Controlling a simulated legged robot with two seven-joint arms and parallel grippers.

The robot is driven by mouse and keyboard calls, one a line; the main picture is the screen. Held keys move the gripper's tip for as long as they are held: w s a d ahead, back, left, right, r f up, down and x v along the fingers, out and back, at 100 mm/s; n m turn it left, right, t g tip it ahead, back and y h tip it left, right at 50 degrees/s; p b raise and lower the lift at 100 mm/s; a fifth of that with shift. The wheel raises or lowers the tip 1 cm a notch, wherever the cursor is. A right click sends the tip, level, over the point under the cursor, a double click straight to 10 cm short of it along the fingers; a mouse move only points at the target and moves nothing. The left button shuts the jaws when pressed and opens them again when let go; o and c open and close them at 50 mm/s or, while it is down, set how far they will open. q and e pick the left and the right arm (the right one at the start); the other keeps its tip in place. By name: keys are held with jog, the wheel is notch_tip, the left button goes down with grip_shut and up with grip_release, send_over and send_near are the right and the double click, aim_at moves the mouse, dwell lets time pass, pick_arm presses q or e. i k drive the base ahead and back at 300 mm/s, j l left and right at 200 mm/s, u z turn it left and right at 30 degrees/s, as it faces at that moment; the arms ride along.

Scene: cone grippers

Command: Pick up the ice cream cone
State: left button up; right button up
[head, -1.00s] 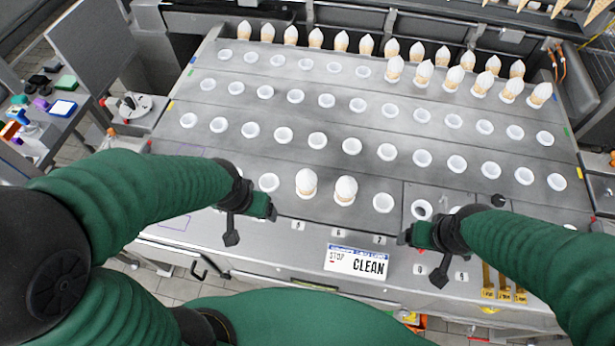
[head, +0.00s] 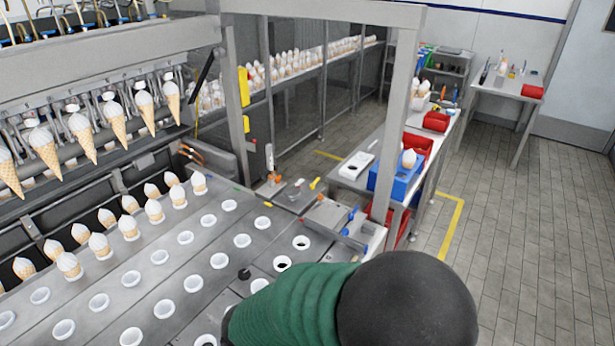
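Several ice cream cones with white tops sit in holders along the back of the grey plate (head: 175,245); one near its right end is the cone (head: 198,183). More cones hang in a row from the machine at the upper left, such as the hanging cone (head: 114,122). Another cone (head: 408,158) stands in a blue box (head: 385,180) on the side table. My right arm crosses the bottom of the view, but its gripper is not visible. My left gripper is also out of view.
Many white ring holders (head: 160,257) on the plate look empty. A metal post (head: 395,110) stands between the machine and the side table. Red bins (head: 415,143) lie on that table. The tiled floor (head: 540,220) at the right is clear.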

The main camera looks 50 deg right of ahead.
aim_at(409, 156)
jog(key=z, duration=0.45)
jog(key=l+z, duration=0.1)
jog(key=z, duration=0.35)
jog(key=l+z, duration=0.1)
jog(key=z, duration=0.35)
jog(key=l+z, duration=0.1)
jog(key=z, duration=0.35)
jog(key=j+z, duration=0.1)
jog(key=z, duration=0.2)
jog(key=k+j+z, duration=0.1)
jog(key=z, duration=0.2)
